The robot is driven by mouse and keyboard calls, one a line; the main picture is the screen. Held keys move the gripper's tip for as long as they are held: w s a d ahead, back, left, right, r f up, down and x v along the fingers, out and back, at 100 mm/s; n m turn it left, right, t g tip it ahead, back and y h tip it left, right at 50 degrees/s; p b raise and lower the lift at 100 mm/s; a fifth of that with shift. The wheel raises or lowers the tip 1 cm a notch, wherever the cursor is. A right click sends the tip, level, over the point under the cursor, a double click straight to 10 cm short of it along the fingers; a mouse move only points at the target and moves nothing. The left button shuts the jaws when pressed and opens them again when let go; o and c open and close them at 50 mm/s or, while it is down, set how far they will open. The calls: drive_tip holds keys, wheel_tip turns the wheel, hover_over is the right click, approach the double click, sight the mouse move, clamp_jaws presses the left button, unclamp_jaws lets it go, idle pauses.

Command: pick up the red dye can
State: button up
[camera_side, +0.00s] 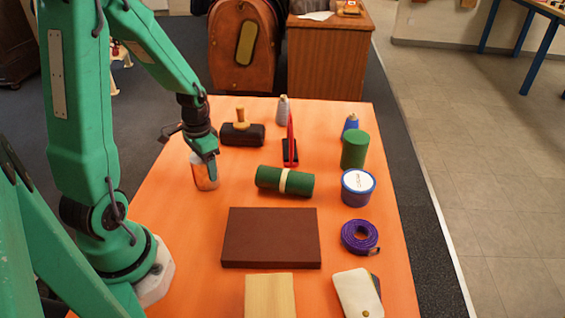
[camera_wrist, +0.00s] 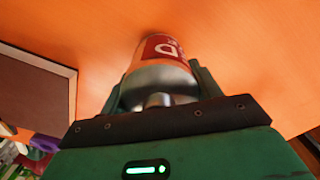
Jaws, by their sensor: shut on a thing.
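The red dye can (camera_side: 204,174) is at the left of the table in the side view, below my gripper (camera_side: 210,167). It looks upright, with its base at or close to the table top; I cannot tell whether it touches. In the wrist view the can (camera_wrist: 160,52) shows a red label with a pale letter and a grey metal end. My gripper (camera_wrist: 158,82) is shut on it there, with one jaw on each side of the metal end. The jaws partly hide the can in both views.
A dark block with a wooden knob (camera_side: 242,134) and a green roll (camera_side: 285,180) lie to the can's right. A brown slab (camera_side: 270,238) lies nearer the front. A green cylinder (camera_side: 355,150), a blue tub (camera_side: 358,188) and a purple coil (camera_side: 360,237) stand along the right.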

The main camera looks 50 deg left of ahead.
drive_tip(key=shift+r, duration=0.2)
drive_tip(key=shift+r, duration=0.75)
drive_tip(key=r, duration=0.2)
drive_tip(key=shift+d+r, duration=0.2)
drive_tip(key=shift+r, duration=0.1)
drive_tip(key=d+r, duration=0.6)
drive_tip(key=d, duration=0.5)
drive_tip(key=shift+r, duration=0.3)
drive_tip(key=shift+s+d, duration=0.1)
drive_tip(key=shift+r, duration=0.15)
